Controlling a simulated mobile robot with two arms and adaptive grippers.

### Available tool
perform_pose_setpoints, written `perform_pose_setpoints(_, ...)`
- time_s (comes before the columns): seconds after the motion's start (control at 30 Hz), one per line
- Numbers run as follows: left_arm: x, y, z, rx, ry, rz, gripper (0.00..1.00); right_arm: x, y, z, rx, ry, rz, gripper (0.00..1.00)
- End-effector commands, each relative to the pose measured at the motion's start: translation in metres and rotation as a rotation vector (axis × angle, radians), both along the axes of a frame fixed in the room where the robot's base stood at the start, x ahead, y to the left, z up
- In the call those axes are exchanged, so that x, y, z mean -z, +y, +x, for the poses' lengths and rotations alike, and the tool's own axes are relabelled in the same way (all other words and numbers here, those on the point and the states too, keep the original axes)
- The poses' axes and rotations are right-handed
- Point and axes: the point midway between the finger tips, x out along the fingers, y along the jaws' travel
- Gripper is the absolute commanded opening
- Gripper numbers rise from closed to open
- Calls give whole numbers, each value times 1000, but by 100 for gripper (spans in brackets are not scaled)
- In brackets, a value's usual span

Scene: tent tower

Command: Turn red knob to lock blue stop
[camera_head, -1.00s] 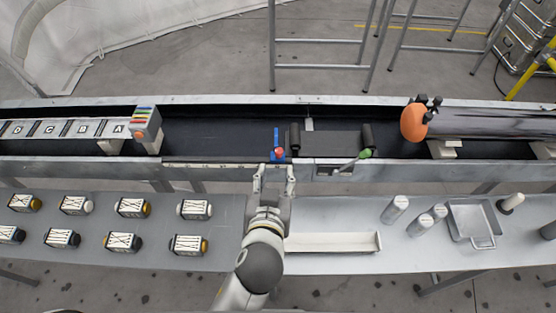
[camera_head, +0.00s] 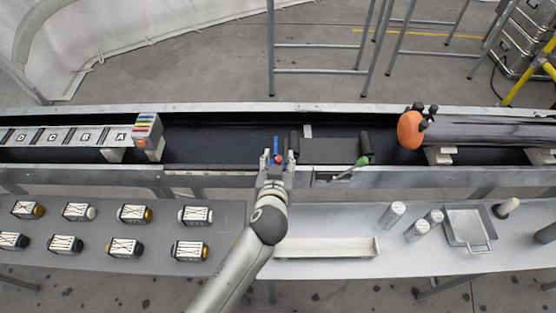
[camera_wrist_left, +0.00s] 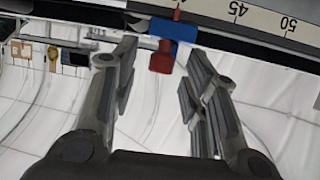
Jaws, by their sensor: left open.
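The blue stop (camera_head: 276,143) sits at the front rail of the conveyor, left of a black roller. It also shows at the top of the left wrist view (camera_wrist_left: 172,30), beside a ruler scale. The red knob (camera_head: 278,159) is on the near side of the stop and hangs below it in the left wrist view (camera_wrist_left: 161,58). My left gripper (camera_head: 277,163) is open, with one finger on each side of the knob. In the wrist view, gaps show between the knob and both fingers (camera_wrist_left: 160,68). My right gripper is not in view.
A green-handled lever (camera_head: 362,161) stands on the rail to the right. An orange round part (camera_head: 410,130) is farther right. The near table carries several labelled blocks (camera_head: 196,215), a white tray (camera_head: 325,247), metal cylinders (camera_head: 392,213) and a metal pan (camera_head: 466,228).

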Motion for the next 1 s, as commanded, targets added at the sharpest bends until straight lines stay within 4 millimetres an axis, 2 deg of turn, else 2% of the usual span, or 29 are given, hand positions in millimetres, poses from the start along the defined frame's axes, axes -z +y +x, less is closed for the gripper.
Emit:
perform_pose_setpoints(0.23,1,0,1,0,0,0,41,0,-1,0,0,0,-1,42)
perform_pose_setpoints(0.57,1,0,0,0,1,0,0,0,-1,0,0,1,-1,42)
perform_pose_setpoints(0.67,0,0,0,2,1,0,0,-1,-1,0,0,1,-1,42)
perform_pose_setpoints(1.0,-1,3,1,122,1,1,0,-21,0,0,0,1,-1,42)
